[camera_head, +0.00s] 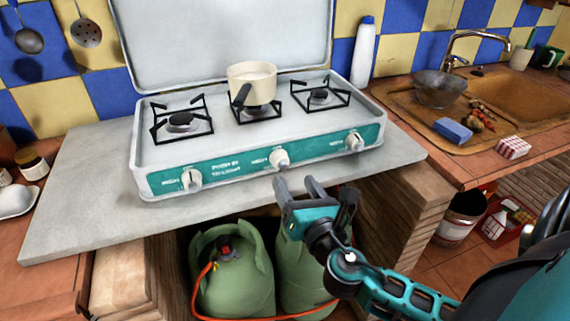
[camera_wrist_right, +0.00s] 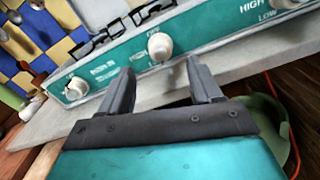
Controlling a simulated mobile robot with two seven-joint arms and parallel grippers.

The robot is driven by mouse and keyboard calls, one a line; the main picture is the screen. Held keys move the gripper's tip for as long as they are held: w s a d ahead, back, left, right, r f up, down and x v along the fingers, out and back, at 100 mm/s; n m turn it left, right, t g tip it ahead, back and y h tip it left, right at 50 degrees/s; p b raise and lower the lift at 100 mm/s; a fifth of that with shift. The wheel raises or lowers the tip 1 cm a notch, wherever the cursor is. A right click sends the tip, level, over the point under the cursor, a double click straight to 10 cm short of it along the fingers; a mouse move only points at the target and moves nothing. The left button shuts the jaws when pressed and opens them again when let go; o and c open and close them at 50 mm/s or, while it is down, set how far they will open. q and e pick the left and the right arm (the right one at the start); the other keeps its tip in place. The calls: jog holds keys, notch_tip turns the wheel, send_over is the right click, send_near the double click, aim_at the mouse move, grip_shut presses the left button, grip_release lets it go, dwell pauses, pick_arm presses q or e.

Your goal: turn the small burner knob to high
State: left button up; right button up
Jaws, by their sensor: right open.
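The white stove has a teal front panel (camera_head: 235,168) with three white knobs: a left knob (camera_head: 191,179), a middle knob (camera_head: 279,159) and a right knob (camera_head: 354,141). My right gripper (camera_head: 295,181) is open and empty, just in front of and below the middle knob, apart from it. In the right wrist view, the middle knob (camera_wrist_right: 160,46) shows between and beyond the two fingertips. The left knob (camera_wrist_right: 76,88) and part of the right knob also show there. I cannot read which knob is for the small burner. My left gripper is not in view.
A cream pot (camera_head: 252,83) with a dark handle stands on the middle burner. The stove rests on a grey slab (camera_head: 90,190). Green gas bottles (camera_head: 232,275) stand below with an orange hose. A sink (camera_head: 480,85) is at right.

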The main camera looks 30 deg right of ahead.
aim_at(285, 167)
jog(key=x, duration=0.6)
jog(key=shift+w+d, duration=0.15)
jog(key=shift+w, duration=0.15)
jog(key=shift+c, duration=0.2)
jog(key=c, duration=1)
